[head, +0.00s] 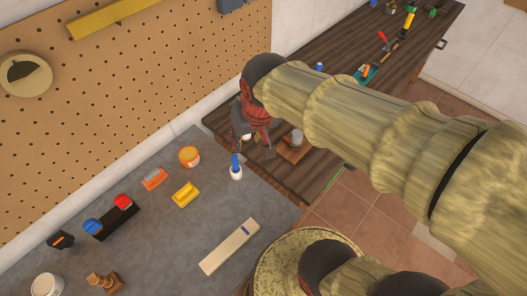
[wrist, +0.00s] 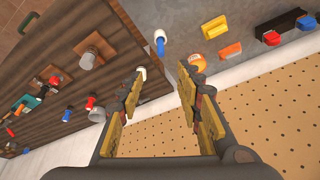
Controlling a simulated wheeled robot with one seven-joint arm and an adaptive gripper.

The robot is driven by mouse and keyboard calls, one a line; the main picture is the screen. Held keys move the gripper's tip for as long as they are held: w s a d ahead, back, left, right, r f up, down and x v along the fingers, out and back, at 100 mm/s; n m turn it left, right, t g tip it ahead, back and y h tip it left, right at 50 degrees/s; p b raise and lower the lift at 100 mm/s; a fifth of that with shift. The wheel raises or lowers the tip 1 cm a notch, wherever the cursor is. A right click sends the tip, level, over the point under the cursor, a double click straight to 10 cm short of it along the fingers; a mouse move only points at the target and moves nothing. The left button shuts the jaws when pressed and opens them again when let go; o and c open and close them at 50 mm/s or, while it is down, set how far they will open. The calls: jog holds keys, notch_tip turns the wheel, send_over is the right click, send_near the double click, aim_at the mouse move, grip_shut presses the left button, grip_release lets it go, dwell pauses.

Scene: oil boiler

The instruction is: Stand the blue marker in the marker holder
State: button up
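An upright piece with a blue top and a white lower part (head: 236,172) stands on the grey bench. It also shows in the wrist view (wrist: 160,36). It may be the blue marker; I cannot tell whether the white part is its body or a holder. A grey cup (head: 297,135) on a wooden base stands on the dark wooden table, also in the wrist view (wrist: 87,60); I cannot tell if this is the marker holder. My gripper (head: 252,148) is above the near end of the wooden table, beside the blue-topped piece. Its fingers (wrist: 160,88) are apart and hold nothing.
The grey bench (head: 165,250) carries an orange jar (head: 189,156), a yellow piece (head: 185,194), a black block (head: 115,220) with red and blue tops, and a pale plank (head: 228,248). The pegboard wall (head: 150,90) stands behind. Tools lie far along the wooden table (head: 345,40).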

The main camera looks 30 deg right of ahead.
jog(key=s+r+n+t, duration=0.1)
jog(key=s+r+n, duration=0.1)
jog(key=s, duration=0.6)
jog(key=shift+r+t, duration=0.3)
jog(key=shift+r, duration=0.45)
notch_tip(320, 180, down, 13)
jog(key=b, duration=1.3)
jog(key=shift+f, duration=0.2)
